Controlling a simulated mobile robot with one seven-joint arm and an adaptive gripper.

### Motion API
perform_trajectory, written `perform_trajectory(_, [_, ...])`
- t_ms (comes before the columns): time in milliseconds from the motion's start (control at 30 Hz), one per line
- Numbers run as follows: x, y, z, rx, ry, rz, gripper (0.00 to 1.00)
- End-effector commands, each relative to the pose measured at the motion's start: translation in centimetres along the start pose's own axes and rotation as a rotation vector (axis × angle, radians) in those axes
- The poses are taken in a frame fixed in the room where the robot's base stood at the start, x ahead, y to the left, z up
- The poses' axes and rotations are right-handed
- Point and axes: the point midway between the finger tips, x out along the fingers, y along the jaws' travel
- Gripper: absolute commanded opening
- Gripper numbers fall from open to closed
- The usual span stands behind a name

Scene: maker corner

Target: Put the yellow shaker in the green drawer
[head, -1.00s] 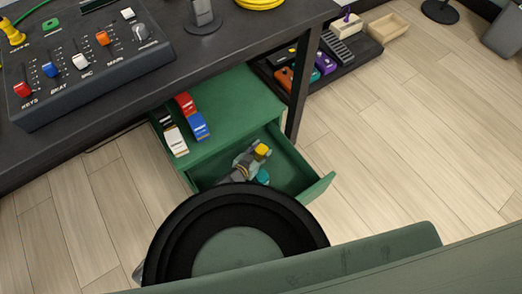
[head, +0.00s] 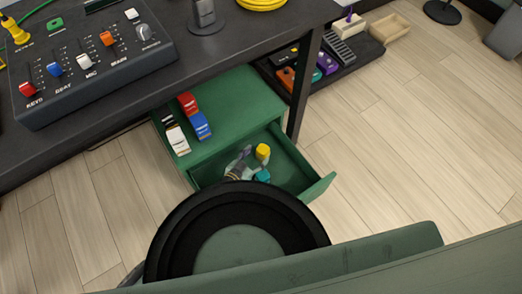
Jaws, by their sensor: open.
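The yellow shaker (head: 262,152) is inside the pulled-out green drawer (head: 300,185), towards its back. It appears upright. My gripper (head: 246,160) is over the drawer, just left of the shaker, open, with a small gap between them. A teal object (head: 262,175) sits in the drawer in front of the yellow shaker. My arm's large black round link hides the drawer's front left part and part of the gripper.
The green cabinet top (head: 240,95) carries several red, blue, white and black items. The dark desk (head: 190,60) with a mixer (head: 90,65) overhangs the cabinet. A low black shelf (head: 345,65) stands behind right. The floor (head: 400,140) right of the drawer is clear.

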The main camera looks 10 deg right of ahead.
Motion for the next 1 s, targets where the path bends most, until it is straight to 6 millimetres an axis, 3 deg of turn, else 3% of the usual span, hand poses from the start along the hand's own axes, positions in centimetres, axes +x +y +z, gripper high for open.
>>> perform_trajectory(33, [-1.4,-0.2,-0.1,0.000,-0.001,-0.003,0.59])
perform_trajectory(200, [-4.5,-0.1,0.0,-0.002,0.000,-0.001,0.59])
perform_trajectory(400, [-6.5,0.0,0.1,0.000,-0.001,0.000,0.59])
perform_trajectory(967, [-6.7,0.0,0.0,-0.001,0.000,0.001,0.59])
perform_trajectory(1000, [-6.5,0.5,-0.8,0.014,0.013,0.012,0.59])
